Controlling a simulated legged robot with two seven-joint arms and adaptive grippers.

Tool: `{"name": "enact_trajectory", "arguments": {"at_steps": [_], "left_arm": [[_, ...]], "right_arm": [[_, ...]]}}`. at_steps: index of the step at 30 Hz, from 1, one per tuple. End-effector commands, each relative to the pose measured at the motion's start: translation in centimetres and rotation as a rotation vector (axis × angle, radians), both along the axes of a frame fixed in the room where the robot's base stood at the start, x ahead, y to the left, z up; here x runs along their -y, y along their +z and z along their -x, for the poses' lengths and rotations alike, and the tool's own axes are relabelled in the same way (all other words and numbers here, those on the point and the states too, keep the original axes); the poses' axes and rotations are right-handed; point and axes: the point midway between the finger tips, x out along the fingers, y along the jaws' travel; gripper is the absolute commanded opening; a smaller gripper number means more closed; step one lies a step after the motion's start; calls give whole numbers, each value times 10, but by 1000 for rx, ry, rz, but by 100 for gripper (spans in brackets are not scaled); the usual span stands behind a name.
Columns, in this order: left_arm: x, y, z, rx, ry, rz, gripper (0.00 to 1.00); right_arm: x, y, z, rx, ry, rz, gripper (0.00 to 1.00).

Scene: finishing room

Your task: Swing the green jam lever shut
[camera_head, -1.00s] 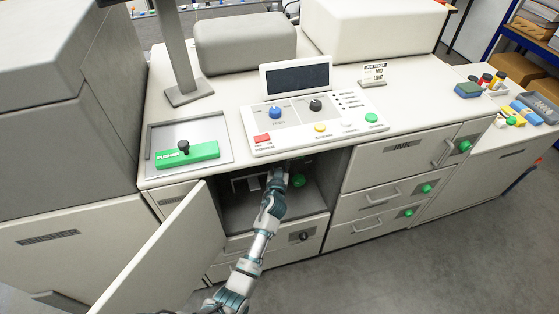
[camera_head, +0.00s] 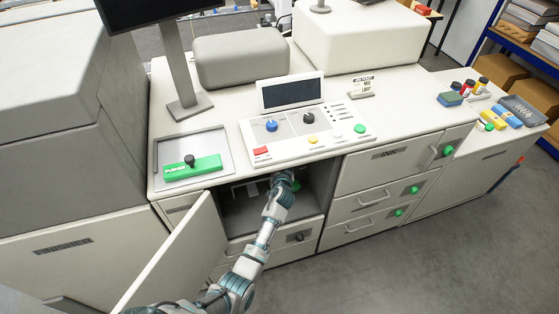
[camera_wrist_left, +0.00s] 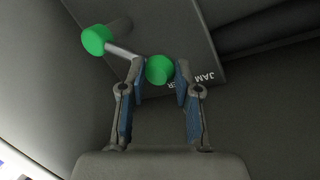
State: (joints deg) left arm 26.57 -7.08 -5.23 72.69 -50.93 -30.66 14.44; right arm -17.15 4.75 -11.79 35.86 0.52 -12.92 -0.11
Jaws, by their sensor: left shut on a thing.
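The jam lever shows in the left wrist view as a thin grey rod between a green round end at upper left (camera_wrist_left: 95,40) and a green knob (camera_wrist_left: 160,69). A grey plate behind it has partly hidden white lettering with "JAM". My left gripper (camera_wrist_left: 161,80) is shut on the green knob, one fingertip on each side. In the head view my left gripper (camera_head: 283,178) reaches inside the open compartment under the control panel. A bit of green (camera_head: 296,186) shows just right of it; most of the lever is hidden there. My right gripper is not in view.
The compartment door (camera_head: 180,255) stands open, left of my arm. The compartment's right wall (camera_head: 318,190) is close to the gripper. A drawer front with a dark knob (camera_head: 298,237) lies below. The control panel (camera_head: 305,130) is above. Closed drawers (camera_head: 370,200) stand to the right.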

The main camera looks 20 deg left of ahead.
Motion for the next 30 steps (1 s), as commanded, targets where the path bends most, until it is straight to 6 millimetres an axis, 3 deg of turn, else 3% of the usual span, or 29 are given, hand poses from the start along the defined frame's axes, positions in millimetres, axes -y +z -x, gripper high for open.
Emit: {"name": "enact_trajectory", "arguments": {"at_steps": [16, 17, 21, 30], "left_arm": [[6, -5, 0, -24, -9, -15, 0], [6, -5, 0, -25, -8, -15, 37], [5, -4, 1, -23, -6, -16, 69], [2, -1, 2, -18, -1, -18, 69]], "right_arm": [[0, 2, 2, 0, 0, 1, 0], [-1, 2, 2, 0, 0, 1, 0], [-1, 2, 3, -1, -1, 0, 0], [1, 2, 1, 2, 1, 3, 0]]}}
